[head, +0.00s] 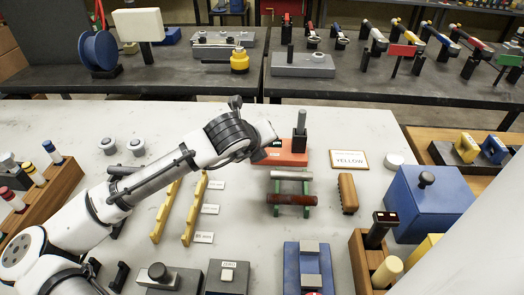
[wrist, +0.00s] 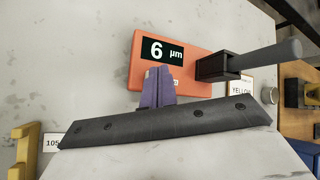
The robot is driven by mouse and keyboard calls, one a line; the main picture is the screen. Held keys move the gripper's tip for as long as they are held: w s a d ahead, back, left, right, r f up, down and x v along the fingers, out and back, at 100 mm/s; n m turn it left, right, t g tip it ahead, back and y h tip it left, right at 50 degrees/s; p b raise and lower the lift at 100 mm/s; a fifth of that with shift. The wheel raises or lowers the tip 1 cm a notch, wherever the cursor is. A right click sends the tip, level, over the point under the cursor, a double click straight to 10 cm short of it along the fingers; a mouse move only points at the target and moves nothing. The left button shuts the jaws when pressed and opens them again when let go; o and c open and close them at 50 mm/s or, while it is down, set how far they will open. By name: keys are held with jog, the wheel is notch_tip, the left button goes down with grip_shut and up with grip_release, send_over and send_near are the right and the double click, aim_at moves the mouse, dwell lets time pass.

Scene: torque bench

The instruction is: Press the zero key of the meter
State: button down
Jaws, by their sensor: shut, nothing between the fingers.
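The meter is an orange block (head: 293,155) below the middle of the head view, partly behind my arm's end. In the wrist view the meter (wrist: 190,55) has a black display (wrist: 162,51) reading "6 µm". My gripper (wrist: 158,70) shows purple fingers, shut and empty, over the near left part of the meter's face. I cannot tell whether the fingertips touch it. They hide part of the face, and lettering beside them is mostly covered. No zero key is clearly visible on the meter.
A dark bracket holding a grey rod (wrist: 232,66) stands at the meter's right side. In front lies a rack (head: 306,199) with rods. A grey box (head: 226,280) with a white top piece has a small label, possibly "ZERO". A yellow-word card (head: 349,160) lies to the right.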

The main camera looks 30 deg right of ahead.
jog(key=shift+f+b, duration=0.3)
jog(key=shift+f, duration=0.1)
dwell(0.3)
jog(key=shift+r, duration=0.15)
jog(key=shift+r+p, duration=0.7)
jog(key=shift+r, duration=0.1)
notch_tip(320, 180, up, 5)
jog(key=p, duration=0.4)
dwell(0.9)
